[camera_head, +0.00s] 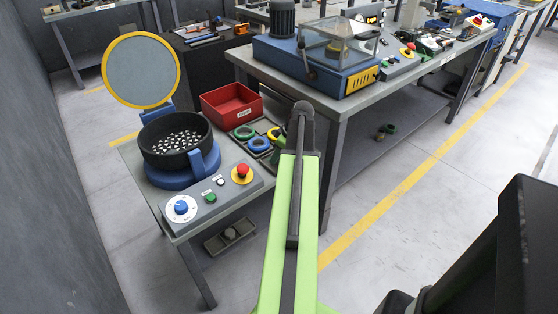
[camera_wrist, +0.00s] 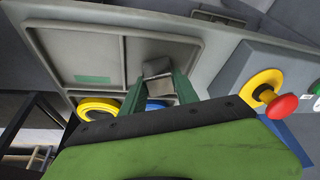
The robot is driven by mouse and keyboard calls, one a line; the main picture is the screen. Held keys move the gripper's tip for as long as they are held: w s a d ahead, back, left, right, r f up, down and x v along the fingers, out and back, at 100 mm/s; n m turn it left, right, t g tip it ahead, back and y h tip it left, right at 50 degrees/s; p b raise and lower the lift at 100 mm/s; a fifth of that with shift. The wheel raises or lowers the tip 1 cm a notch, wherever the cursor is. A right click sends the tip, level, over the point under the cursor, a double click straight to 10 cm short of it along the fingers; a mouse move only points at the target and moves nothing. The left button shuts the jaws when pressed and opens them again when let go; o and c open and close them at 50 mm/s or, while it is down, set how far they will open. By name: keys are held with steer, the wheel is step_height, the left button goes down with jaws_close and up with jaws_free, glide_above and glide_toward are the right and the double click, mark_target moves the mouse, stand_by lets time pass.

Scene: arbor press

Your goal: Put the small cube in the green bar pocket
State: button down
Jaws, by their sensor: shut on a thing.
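In the wrist view, my gripper (camera_wrist: 160,82) points at a grey tray (camera_wrist: 120,30) with a dividing wall. Its two green fingers are shut on a small grey cube (camera_wrist: 160,87), which shows two faces between the fingertips. The cube is over the narrower pocket on the right of the divider. The wider pocket (camera_wrist: 70,50) on the left carries a green bar (camera_wrist: 92,79) on its floor and looks empty. Whether the cube touches the tray is unclear.
A control panel (camera_wrist: 245,80) with a red button (camera_wrist: 282,106) is on the right. The head view shows a red bin (camera_head: 232,103) and a black feeder bowl (camera_head: 176,140) nearby.

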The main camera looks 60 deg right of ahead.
steer(key=shift+f, duration=0.25)
steer(key=c, duration=0.9)
jaws_free()
steer(key=shift+r, duration=0.1)
steer(key=shift+r+p, duration=0.3)
steer(key=shift+p, duration=0.1)
steer(key=p+v, duration=1)
steer(key=v, duration=0.1)
steer(key=shift+s+r+p, duration=0.15)
steer(key=shift+r+p, duration=0.2)
steer(key=shift+p, duration=0.05)
